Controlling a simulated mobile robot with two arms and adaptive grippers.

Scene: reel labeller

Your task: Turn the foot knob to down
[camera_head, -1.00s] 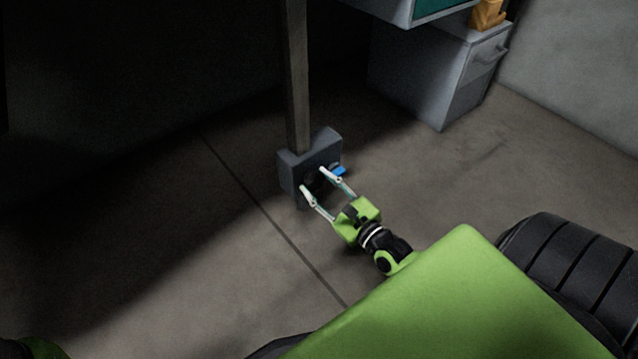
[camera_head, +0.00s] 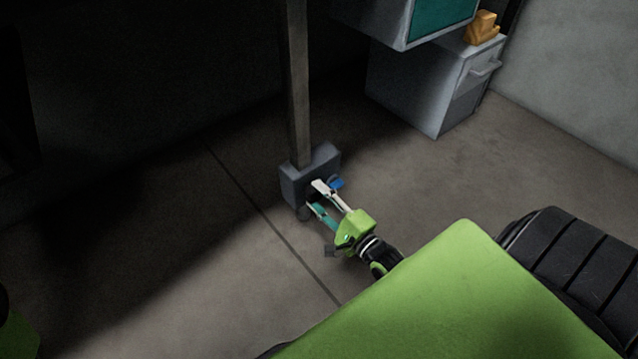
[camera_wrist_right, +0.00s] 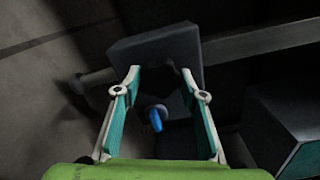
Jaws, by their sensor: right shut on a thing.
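The grey foot block (camera_head: 292,187) stands on the floor at the base of a dark post. A blue tab (camera_head: 337,183) sticks out at its right side; it also shows in the right wrist view (camera_wrist_right: 155,119). The dark round foot knob (camera_wrist_right: 160,80) is on the block's face, between my right fingertips in the wrist view. My right gripper (camera_head: 315,194) is shut on the knob, with its pale, teal-lined fingers on either side of it. The fingers hide most of the knob in the head view. My left gripper is not in view.
The upright post (camera_head: 298,90) rises from the block. A grey cabinet (camera_head: 410,95) with a handle stands behind right, an orange thing (camera_head: 482,27) on top. A grey box with a teal panel (camera_head: 440,15) overhangs nearby. The floor left of the block is clear.

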